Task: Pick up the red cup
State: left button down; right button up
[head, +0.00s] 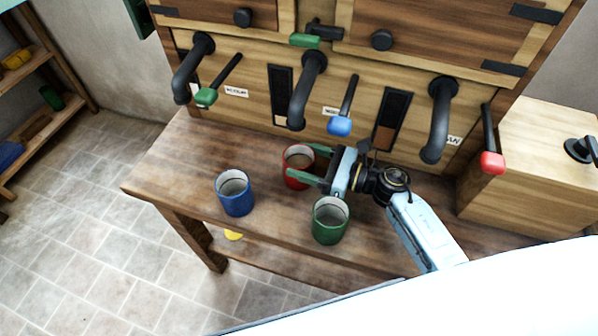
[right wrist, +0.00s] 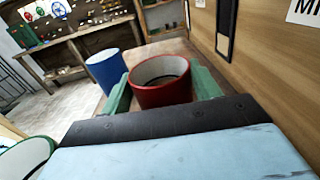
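The red cup (head: 294,176) stands upright on the wooden bench. In the right wrist view the red cup (right wrist: 160,92) is between the two green fingers, its open rim facing up. My right gripper (head: 303,164) comes in from the right, with one finger on the far side of the cup and one on the near side. In the right wrist view both fingers of the right gripper (right wrist: 161,88) lie close against the cup's sides; whether they press on it cannot be told. My left gripper is not in view.
A blue cup (head: 236,197) stands left of the red cup, and a green cup (head: 328,228) stands in front, close to the right gripper. The wooden bench (head: 185,165) is clear at its left end. Dark pipes (head: 306,90) and coloured levers (head: 340,125) jut out behind.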

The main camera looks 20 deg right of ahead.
jog(key=c, duration=0.7)
jog(key=shift+r, duration=0.15)
